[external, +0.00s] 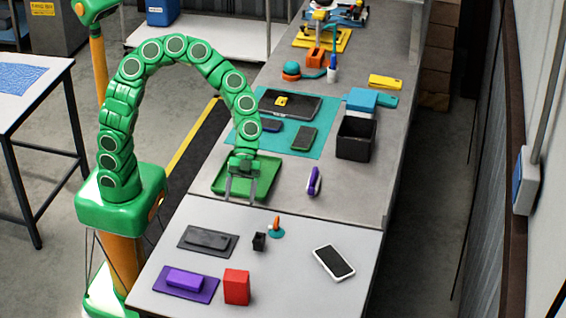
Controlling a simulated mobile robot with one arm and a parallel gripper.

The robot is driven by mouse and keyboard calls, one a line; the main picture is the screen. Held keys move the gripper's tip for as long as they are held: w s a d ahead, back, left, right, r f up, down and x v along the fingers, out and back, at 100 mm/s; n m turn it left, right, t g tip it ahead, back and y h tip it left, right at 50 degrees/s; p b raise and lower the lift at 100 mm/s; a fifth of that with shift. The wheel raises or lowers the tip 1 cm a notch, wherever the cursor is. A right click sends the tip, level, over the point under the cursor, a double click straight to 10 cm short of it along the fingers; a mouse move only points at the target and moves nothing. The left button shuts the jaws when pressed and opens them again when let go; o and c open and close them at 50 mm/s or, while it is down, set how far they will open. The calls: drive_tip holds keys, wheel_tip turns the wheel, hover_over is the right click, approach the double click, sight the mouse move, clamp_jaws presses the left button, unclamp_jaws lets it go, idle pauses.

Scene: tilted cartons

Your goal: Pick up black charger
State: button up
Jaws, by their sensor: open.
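A small black block (259,241), which looks like the black charger, stands on the light front section of the table. It is beside a small teal-and-orange item. My gripper (240,198) points down over the green tray (268,183), with its two fingers apart and nothing seen between them. It is farther back than the black block and slightly to its left. I cannot tell its exact height above the tray.
Near the block are the teal-and-orange item (276,228), a dark box on a dark mat (190,240), a purple box (184,279), a red box (237,287) and a white phone (334,262). Behind stand a purple-and-white item (314,181) and a black bin (356,138).

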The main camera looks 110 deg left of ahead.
sight(258, 241)
drive_tip(key=shift+w+a+f+m+t+h, duration=0.25)
drive_tip(key=shift+w+f+m, duration=0.5)
drive_tip(key=shift+f, duration=0.8)
drive_tip(key=shift+w+a+f+m+t+h, duration=0.15)
drive_tip(key=shift+w+f+m+t, duration=0.25)
drive_tip(key=shift+w+f+m, duration=0.75)
drive_tip(key=shift+w+a+f+m+t+h, duration=0.1)
drive_tip(key=shift+w+f+m+t+h, duration=0.25)
drive_tip(key=shift+f, duration=1.55)
drive_tip(key=d+f, duration=0.1)
drive_tip(key=w+d+f, duration=0.1)
drive_tip(key=shift+w+d+f, duration=0.1)
drive_tip(key=shift+w+f, duration=0.05)
drive_tip(key=shift+f, duration=0.2)
drive_tip(key=shift+x, duration=0.85)
drive_tip(key=shift+c, duration=0.3)
drive_tip(key=shift+r, duration=0.1)
drive_tip(key=c, duration=1.1)
drive_tip(key=shift+o, duration=0.2)
